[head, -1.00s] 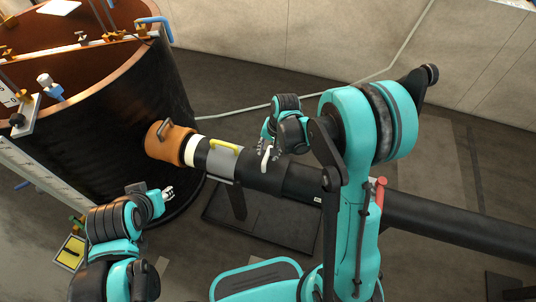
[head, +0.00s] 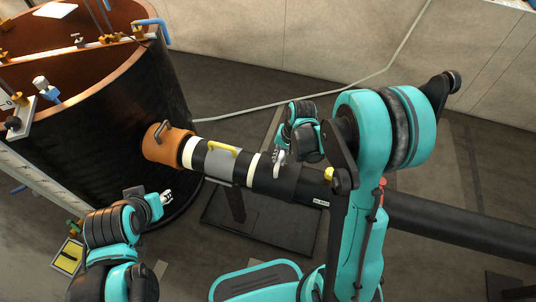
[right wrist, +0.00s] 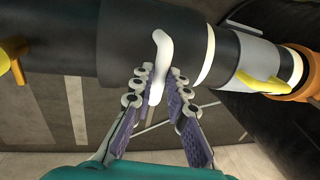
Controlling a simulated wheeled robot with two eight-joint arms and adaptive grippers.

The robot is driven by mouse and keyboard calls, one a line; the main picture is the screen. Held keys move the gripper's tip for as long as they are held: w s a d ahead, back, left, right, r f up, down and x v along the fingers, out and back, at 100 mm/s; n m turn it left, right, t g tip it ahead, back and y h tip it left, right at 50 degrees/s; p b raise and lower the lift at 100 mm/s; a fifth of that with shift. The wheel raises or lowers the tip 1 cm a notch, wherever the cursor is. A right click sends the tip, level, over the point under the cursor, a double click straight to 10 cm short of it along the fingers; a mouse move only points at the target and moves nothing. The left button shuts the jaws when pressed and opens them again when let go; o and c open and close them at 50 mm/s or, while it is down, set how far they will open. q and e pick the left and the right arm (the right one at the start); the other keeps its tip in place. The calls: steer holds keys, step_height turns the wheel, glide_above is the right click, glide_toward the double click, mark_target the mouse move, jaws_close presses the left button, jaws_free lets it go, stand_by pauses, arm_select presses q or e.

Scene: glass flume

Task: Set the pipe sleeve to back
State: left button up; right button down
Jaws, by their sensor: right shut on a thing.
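A black pipe sleeve (head: 272,177) with a white handle (head: 279,158) sits around the dark pipe. In the right wrist view the sleeve (right wrist: 125,45) is wider than the pipe, and its white handle (right wrist: 158,50) stands between the finger pads. My right gripper (right wrist: 158,82) is shut on this handle; in the head view it (head: 281,157) is at the sleeve's far side. A white band (head: 252,170) shows on the tank side of the sleeve. My left gripper (head: 167,197) is apart from the pipe, near the tank; its fingers are too small to read.
A grey collar with a yellow handle (head: 222,149) and an orange collar (head: 159,148) are on the pipe by the large dark tank (head: 130,110). A yellow knob (head: 329,174) is right of the sleeve. A dark stand (head: 262,218) is below. Floor behind the pipe is open.

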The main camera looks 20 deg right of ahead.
mark_target(287, 168)
steer(key=s+d, duration=0.2)
steer(key=d, duration=0.1)
steer(key=shift+s+d, duration=0.1)
steer(key=shift+d, duration=0.15)
steer(key=c, duration=1.5)
jaws_free()
steer(key=shift+s+d, duration=0.1)
steer(key=shift+r, duration=0.2)
steer(key=r, duration=0.3)
steer(key=d+r, duration=0.1)
steer(key=r, duration=0.3)
steer(key=s+d+r, duration=0.1)
steer(key=r, duration=0.3)
steer(key=shift+s+r, duration=0.1)
steer(key=shift+r, duration=0.1)
steer(key=shift+a, duration=0.1)
